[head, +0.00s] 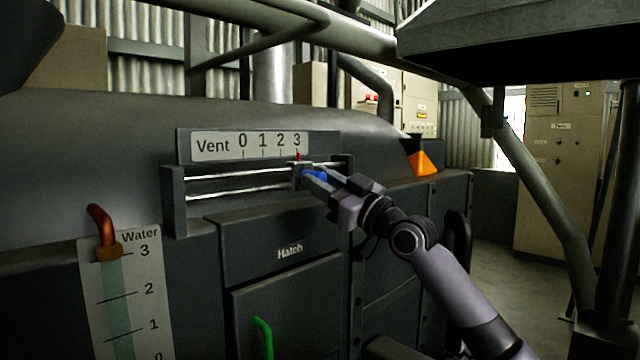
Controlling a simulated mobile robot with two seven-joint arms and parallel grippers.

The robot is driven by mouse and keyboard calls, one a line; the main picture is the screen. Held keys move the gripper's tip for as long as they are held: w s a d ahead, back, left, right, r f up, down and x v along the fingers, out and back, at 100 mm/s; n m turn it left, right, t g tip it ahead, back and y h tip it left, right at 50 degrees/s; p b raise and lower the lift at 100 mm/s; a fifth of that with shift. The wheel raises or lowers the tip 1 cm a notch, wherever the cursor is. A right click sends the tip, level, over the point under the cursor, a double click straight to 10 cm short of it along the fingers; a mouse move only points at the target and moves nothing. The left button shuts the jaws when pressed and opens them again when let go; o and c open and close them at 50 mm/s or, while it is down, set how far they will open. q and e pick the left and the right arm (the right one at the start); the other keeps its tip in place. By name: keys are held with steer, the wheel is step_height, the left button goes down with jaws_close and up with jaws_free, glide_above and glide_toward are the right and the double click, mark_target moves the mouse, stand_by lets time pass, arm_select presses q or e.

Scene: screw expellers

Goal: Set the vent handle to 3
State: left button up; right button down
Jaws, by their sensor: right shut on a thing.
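The vent handle (316,176) is a blue knob on a dark slider that rides on two horizontal metal rails (235,177). Above the rails is the white Vent scale (247,145), marked 0 to 3. The slider's small red pointer (298,156) stands at the 3 mark. My right gripper (322,182) reaches in from the lower right and is shut on the blue handle, hiding part of it. My left gripper is not in view.
Below the rails is a Hatch panel (290,252) with a green handle (263,338). A Water gauge (122,290) with an orange-red lever (102,227) is at the lower left. An orange wedge-shaped piece (422,163) and a diagonal pipe (540,180) are to the right.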

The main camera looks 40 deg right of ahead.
steer(key=c, duration=0.9)
jaws_free()
steer(key=shift+d, duration=0.35)
steer(key=shift+s, duration=0.1)
steer(key=b+v, duration=0.3)
steer(key=v, duration=0.4)
steer(key=shift+b, duration=0.35)
